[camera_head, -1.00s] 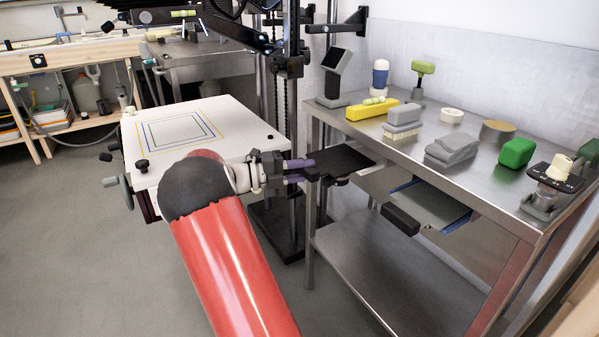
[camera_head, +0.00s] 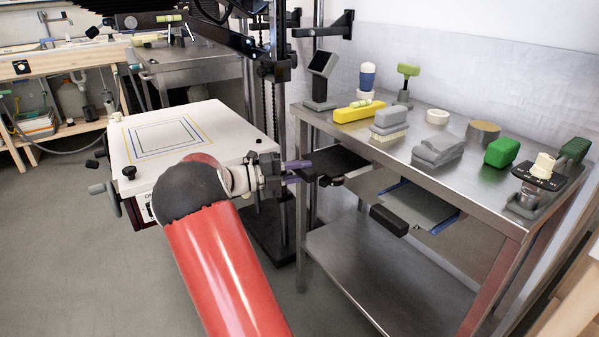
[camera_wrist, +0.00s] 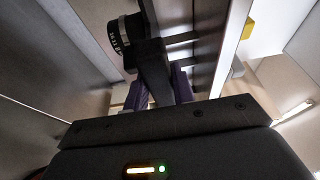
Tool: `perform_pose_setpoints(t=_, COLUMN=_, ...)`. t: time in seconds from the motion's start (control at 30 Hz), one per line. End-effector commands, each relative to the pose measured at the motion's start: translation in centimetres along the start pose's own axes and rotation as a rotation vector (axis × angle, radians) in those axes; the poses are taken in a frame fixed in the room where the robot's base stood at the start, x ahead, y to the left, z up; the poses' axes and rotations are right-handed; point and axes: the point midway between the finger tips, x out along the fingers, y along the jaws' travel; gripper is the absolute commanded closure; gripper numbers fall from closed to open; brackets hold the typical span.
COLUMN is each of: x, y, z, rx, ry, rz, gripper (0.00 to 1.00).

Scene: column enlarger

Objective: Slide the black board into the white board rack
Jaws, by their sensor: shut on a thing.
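My gripper (camera_head: 306,172) has purple fingers and is shut on a flat black board (camera_head: 338,161). A dark round lens-like part is on the board. In the wrist view the board (camera_wrist: 155,65) is between the purple fingers (camera_wrist: 160,92), with the black round part, bearing white marks, at its left. In the head view the board is held roughly level at the left end of the steel table, near the height of its top. I cannot tell whether it touches the table. I cannot pick out the white board rack with certainty.
The steel table (camera_head: 448,185) carries a yellow block (camera_head: 358,111), brushes, a grey block and a green block (camera_head: 502,151). Below its top is a grey tray with a black handle (camera_head: 389,220). A white baseboard (camera_head: 190,120) lies left of my gripper, with the enlarger column behind.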

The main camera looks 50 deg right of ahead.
Motion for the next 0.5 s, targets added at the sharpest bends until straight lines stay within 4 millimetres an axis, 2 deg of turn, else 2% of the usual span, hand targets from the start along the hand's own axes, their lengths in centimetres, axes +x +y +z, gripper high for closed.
perform_pose_setpoints(t=0.5, x=0.66, y=-0.13, z=0.18, rx=0.002, ry=0.002, rz=-0.003, gripper=1.0)
